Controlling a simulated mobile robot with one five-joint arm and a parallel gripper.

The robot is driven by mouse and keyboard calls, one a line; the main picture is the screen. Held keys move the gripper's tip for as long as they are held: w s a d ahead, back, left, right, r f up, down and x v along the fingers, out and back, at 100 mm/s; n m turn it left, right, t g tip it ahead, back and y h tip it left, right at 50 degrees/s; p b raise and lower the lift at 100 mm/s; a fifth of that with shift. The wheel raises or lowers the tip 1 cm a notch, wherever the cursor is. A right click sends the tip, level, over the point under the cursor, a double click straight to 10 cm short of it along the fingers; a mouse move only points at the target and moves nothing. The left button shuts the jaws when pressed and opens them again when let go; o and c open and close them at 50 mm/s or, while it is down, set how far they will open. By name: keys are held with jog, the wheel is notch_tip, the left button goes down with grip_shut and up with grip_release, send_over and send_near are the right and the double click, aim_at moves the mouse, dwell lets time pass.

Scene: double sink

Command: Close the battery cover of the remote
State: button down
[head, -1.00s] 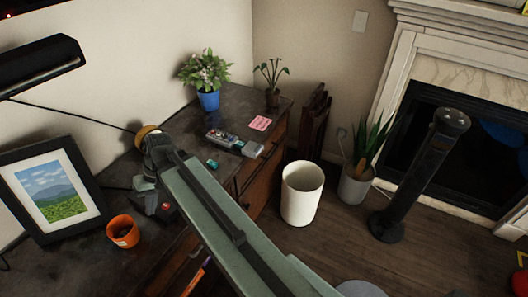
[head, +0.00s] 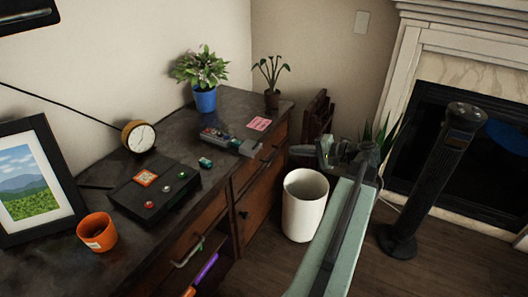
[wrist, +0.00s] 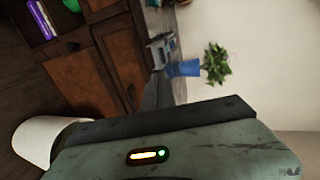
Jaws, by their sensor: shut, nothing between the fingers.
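The remote (head: 215,135) lies on the dark desk top near its right end, in front of the blue plant pot. Its near right end (head: 246,147) is paler grey. I cannot tell at this size how its battery cover sits. A small teal object (head: 205,162) lies just in front of it. My gripper (head: 346,154) is shut and empty, out past the desk's right edge, above the floor behind the white bin. It is well apart from the remote. Its fingertips are unclear in the wrist view.
On the desk stand a potted plant (head: 203,80), a pink note (head: 259,124), a clock (head: 139,136), a black button box (head: 152,192), an orange cup (head: 97,232) and a picture frame (head: 38,180). A white bin (head: 304,205) and black column (head: 430,180) stand on the floor.

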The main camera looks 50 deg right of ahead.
jog(key=b, duration=0.3)
send_near(256, 145)
notch_tip(256, 145, down, 2)
jog(key=w, duration=0.3)
jog(key=w+a, duration=0.1)
jog(key=shift+w+a+r, duration=0.1)
jog(key=shift+w+a, duration=0.1)
jog(key=shift+w, duration=0.15)
jog(key=shift+w+a, duration=0.2)
jog(key=shift+w, duration=0.45)
jog(key=shift+d, duration=0.1)
